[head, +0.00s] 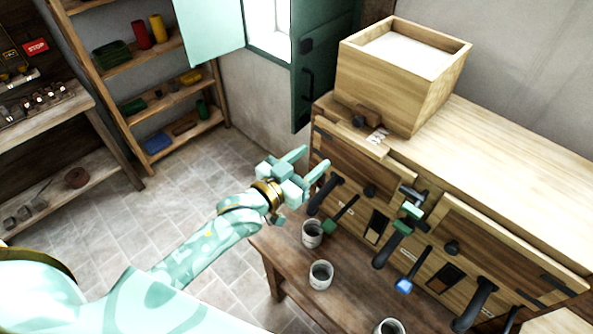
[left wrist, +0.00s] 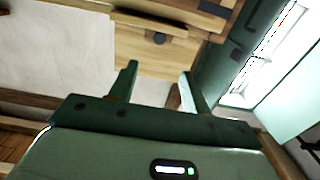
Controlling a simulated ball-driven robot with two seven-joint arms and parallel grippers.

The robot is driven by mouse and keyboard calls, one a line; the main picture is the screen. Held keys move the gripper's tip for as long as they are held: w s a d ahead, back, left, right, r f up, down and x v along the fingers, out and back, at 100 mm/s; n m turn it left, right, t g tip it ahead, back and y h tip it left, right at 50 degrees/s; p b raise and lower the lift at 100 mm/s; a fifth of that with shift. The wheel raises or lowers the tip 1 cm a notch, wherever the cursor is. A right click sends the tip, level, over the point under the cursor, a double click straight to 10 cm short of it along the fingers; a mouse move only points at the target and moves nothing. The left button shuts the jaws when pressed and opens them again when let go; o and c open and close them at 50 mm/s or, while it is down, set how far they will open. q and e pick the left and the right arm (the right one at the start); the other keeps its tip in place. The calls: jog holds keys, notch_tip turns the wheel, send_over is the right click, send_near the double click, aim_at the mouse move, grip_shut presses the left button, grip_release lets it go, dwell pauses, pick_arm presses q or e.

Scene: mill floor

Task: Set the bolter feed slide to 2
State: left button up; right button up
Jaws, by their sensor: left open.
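A small brown wooden slide block with a dark knob (head: 367,115) sits low on the front of the open wooden hopper box (head: 398,92), and I take it for the feed slide. A pale marked label (head: 378,135) lies beside it; its figures are too small to read, so I cannot tell the setting. The left wrist view shows a brown block with a dark knob (left wrist: 160,37) beyond the fingertips. My left gripper (head: 314,162) is open and empty, left of and below the block in the head view, apart from it. My right gripper is not in view.
The wooden bolter chest (head: 515,150) carries several dark, green and blue handles on its front. Grey cups (head: 320,275) stand on the bench below. A green shutter (head: 315,75) hangs left of the hopper. Shelves (head: 170,130) stand far left, with open floor between.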

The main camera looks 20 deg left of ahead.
pick_arm(q)
jog(key=shift+v, duration=2)
